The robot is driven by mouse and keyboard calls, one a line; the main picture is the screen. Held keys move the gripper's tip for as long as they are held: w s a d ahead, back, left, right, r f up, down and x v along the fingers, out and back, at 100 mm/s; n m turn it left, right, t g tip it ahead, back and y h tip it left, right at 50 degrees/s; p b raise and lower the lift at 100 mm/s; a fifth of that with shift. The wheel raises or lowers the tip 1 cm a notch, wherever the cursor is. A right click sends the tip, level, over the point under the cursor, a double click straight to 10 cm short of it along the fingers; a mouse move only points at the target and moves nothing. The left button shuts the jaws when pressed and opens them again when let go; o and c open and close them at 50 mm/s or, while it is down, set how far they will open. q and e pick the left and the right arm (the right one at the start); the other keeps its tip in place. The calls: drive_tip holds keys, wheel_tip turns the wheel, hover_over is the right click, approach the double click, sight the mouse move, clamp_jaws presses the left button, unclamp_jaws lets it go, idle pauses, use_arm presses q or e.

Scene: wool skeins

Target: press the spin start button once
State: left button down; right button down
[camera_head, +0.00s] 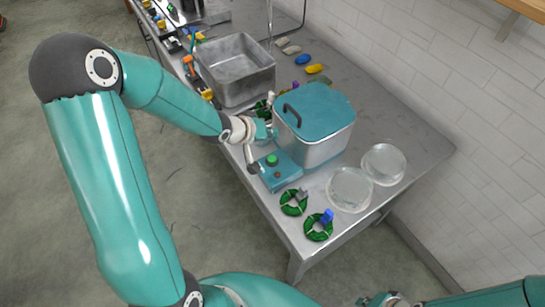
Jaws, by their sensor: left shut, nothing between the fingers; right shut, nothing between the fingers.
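A teal control box (281,171) sits on the metal table in front of the lidded pot. A round green button (272,159) stands on its top, with a small reddish spot (278,175) beside it. I cannot read any label. My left gripper (255,167) is shut and empty, with its fingertips at the left edge of the box, just left of the green button. I cannot tell whether the tips touch the box. My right gripper (382,299) is shut and only partly in view at the bottom edge, far from the box.
A metal pot with a teal lid (316,108) stands behind the box. Two clear round dishes (350,189) (384,164) and two green rings with clips (293,203) (318,228) lie to the right. A metal basin (236,70) and colored skeins (314,69) are farther back.

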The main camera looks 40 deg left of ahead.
use_arm(q)
drive_tip(key=f+b, duration=0.1)
drive_tip(key=b, duration=0.6)
hover_over(270, 159)
wheel_tip(270, 159, down, 6)
drive_tip(key=shift+r, duration=0.1)
drive_tip(key=shift+f+b, duration=0.45)
drive_tip(key=shift+f, duration=0.4)
drive_tip(key=shift+f, duration=0.15)
drive_tip(key=shift+f, duration=0.25)
drive_tip(key=shift+f+b, duration=0.55)
drive_tip(key=shift+b, duration=0.15)
idle(0.8)
drive_tip(key=shift+r, duration=0.1)
drive_tip(key=shift+r+p, duration=0.9)
drive_tip(key=shift+p, duration=0.1)
